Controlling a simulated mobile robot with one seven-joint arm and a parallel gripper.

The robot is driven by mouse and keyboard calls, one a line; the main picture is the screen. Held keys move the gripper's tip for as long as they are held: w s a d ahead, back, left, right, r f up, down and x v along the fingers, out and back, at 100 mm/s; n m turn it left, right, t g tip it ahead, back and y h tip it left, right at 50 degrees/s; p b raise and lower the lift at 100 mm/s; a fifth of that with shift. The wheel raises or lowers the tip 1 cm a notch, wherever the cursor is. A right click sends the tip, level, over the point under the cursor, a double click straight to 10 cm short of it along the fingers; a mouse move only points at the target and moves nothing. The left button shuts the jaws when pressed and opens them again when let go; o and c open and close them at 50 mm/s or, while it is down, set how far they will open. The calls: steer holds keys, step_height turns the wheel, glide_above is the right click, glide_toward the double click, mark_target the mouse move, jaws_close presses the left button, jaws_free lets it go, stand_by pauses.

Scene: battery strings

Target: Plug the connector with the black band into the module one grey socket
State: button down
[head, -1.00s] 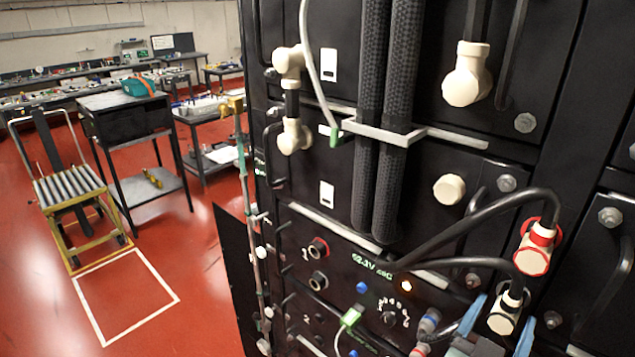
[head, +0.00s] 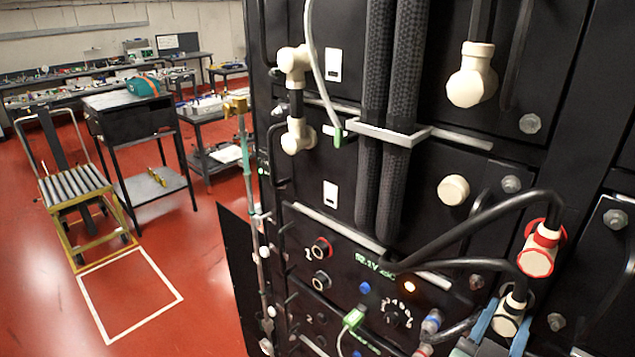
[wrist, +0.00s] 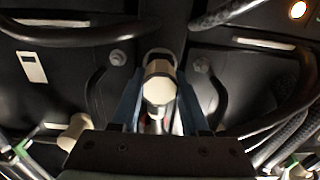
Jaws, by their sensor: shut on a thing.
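The cream connector with the black band (head: 508,317) is at the lower right of the head view, with a black cable running to its left. My gripper (head: 503,330) has its blue fingers on both sides of it, shut on it. In the wrist view the connector's pale round end (wrist: 159,88) sits between the blue fingers (wrist: 160,112). Whether it touches the rack face behind is hidden. A red-ringed socket (head: 322,249) and a grey-ringed socket (head: 320,280) are stacked beside a "1" on the lower panel.
A red-banded connector (head: 539,250) with its own black cable is on the rack just above my gripper. Thick braided cables (head: 378,120) hang down the rack front. A green-ended plug (head: 353,319) and a knob (head: 393,314) are on the lower panel.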

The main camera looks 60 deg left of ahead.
steer(key=shift+s, duration=0.15)
steer(key=shift+s+d, duration=0.15)
steer(key=shift+s, duration=0.5)
steer(key=shift+s+d, duration=0.1)
steer(key=shift+s, duration=0.05)
steer(key=shift+s+d+p, duration=0.1)
steer(key=shift+s+p, duration=0.2)
steer(key=shift+s, duration=0.05)
steer(key=shift+s+d, duration=0.1)
steer(key=shift+s, duration=0.35)
steer(key=shift+p+v, duration=0.5)
steer(key=shift+v, duration=2)
